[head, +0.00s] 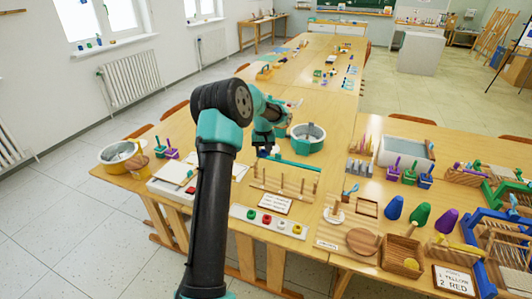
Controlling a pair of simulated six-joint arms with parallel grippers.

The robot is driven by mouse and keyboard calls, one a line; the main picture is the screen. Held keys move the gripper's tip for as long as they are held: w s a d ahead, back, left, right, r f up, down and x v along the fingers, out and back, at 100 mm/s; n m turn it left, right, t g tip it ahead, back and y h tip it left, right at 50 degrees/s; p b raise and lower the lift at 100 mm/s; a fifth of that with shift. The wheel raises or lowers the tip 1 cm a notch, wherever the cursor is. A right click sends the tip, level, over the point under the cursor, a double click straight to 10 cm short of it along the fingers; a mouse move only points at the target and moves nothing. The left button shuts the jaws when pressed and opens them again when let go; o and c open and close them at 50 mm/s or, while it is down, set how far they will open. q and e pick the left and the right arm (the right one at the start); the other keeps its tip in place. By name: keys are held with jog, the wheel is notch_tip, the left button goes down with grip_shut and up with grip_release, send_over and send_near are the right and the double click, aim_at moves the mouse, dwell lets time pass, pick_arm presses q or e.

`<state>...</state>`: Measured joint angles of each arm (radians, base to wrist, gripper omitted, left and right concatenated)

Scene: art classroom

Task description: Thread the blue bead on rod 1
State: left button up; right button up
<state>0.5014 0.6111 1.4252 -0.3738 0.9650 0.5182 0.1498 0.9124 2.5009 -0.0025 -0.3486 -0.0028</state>
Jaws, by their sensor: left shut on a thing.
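My left gripper (265,148) is shut on the blue bead (263,154), which is small and partly hidden by the fingers. It is held behind the left part of the wooden rod board (284,190), above the table. Several upright wooden rods stand in a row on this board; I cannot read which is rod 1. A white tray (240,212) in front holds a green bead (250,214), a red bead (267,219) and a yellow bead (297,229). My right gripper is not in view.
A printed card (275,203) lies between the board and the tray. A teal pot (307,138) stands behind the gripper. A white board (172,178) lies to the left. The right side is crowded with cones, a wooden crate (400,254) and coloured frames.

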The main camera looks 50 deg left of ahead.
pick_arm(q)
jog(key=shift+f, duration=0.2)
jog(key=shift+f, duration=2.15)
jog(key=shift+f, duration=1.65)
dwell(1.7)
jog(key=o, duration=1)
jog(key=shift+c, duration=0.2)
jog(key=shift+r, duration=0.1)
notch_tip(320, 180, up, 17)
jog(key=shift+r, duration=0.15)
